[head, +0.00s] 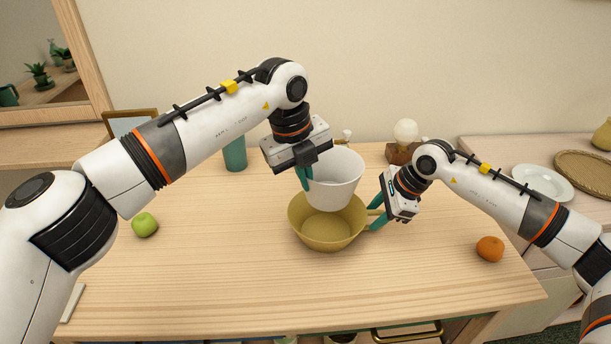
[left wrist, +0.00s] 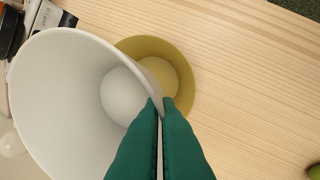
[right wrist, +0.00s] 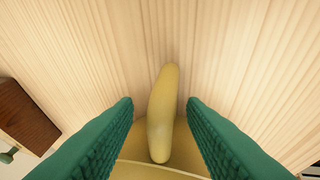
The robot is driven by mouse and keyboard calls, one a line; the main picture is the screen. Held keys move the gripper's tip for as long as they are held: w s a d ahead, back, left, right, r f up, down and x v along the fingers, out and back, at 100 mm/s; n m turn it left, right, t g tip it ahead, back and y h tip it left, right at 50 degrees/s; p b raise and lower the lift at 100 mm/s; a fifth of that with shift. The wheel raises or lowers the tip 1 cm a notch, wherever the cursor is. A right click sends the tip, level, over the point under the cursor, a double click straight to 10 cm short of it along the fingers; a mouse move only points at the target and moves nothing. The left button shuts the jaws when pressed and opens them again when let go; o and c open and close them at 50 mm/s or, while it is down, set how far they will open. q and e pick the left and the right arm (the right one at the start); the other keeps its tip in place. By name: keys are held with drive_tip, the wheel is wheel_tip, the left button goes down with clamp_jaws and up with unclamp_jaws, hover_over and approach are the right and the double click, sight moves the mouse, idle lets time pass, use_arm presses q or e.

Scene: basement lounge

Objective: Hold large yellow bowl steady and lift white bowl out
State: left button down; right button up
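The large yellow bowl (head: 330,237) stands upright on the table. The base overlaps the yellow bowl's opening. My left gripper (head: 304,178) is shut on the near-left rim of the white bowl, one finger inside and one outside in the left wrist view (left wrist: 160,108). My right gripper (head: 374,212) is at the yellow bowl's right side. In the right wrist view its open fingers straddle the bowl's handle (right wrist: 162,115), with gaps on both sides.
A green apple (head: 145,224) lies at the left and an orange (head: 490,249) at the right. A teal cup (head: 235,154) and a lamp with a wooden base (head: 400,152) stand at the back. The front of the table is clear.

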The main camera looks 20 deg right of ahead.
drive_tip(key=v, duration=1.2)
